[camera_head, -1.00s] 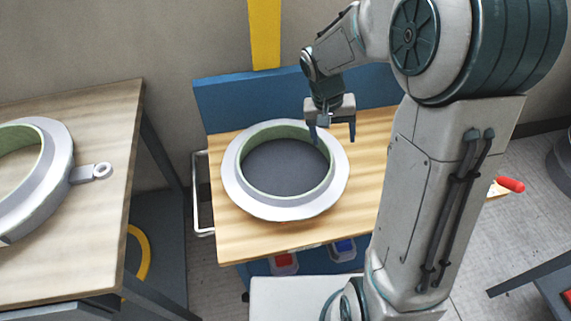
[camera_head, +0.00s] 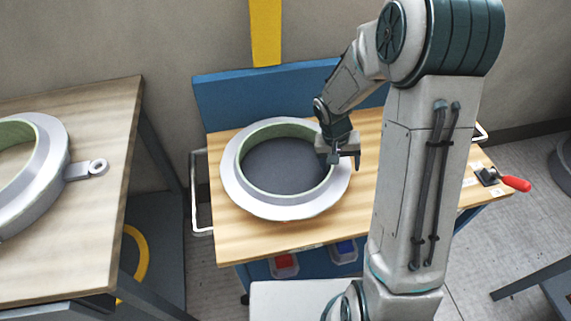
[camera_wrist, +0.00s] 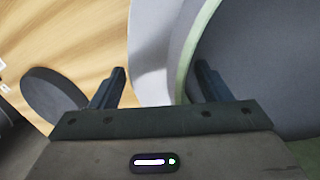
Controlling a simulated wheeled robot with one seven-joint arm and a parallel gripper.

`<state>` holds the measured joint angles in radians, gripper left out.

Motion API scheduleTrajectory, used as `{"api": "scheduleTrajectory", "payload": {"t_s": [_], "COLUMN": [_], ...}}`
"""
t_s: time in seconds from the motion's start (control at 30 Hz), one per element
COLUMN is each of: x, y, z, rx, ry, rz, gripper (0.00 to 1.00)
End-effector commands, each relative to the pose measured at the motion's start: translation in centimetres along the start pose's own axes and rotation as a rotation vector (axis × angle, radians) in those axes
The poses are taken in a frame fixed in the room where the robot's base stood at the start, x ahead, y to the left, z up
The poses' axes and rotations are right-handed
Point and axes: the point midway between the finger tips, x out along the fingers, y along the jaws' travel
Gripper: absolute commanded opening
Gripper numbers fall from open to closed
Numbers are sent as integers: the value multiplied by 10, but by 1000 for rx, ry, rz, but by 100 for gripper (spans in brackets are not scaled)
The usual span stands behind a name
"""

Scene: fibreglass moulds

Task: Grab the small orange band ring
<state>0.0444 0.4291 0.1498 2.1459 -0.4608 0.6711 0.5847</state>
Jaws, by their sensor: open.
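No small orange band ring can be made out in either view. A large grey ring mould (camera_head: 237,193) with a pale green inner band (camera_head: 262,130) and a dark grey floor lies on the wooden bench top. My gripper (camera_head: 346,160) is open and empty, pointing down at the mould's right rim. In the wrist view, the pale grey rim (camera_wrist: 150,50) shows between the two fingers of my gripper (camera_wrist: 157,85). The left finger appears over the wood side and the right finger over the inner side. I cannot tell the height of the fingertips above the rim.
A similar ring mould (camera_head: 45,195) lies on the left table (camera_head: 110,130). A red-handled clamp (camera_head: 515,183) sits at the bench's right edge. Red (camera_head: 285,263) and blue (camera_head: 345,250) bins are below. A yellow curved piece (camera_head: 138,262) lies low between the tables. Bare wood (camera_head: 300,230) lies in front.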

Motion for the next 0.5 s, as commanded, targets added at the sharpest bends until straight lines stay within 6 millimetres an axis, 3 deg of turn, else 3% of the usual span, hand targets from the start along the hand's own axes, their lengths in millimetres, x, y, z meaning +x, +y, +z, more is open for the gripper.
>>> {"api": "scheduleTrajectory", "payload": {"t_s": [0.17, 0.27, 0.43, 0.5], "x": [0, 0, 0, -1], "y": [0, 0, 0, 0], "z": [0, 0, 0, -1], "rx": [0, 0, 0, 1], "ry": [0, 0, 0, 3], "rz": [0, 0, 0, -1], "gripper": [71, 48, 1, 0]}}
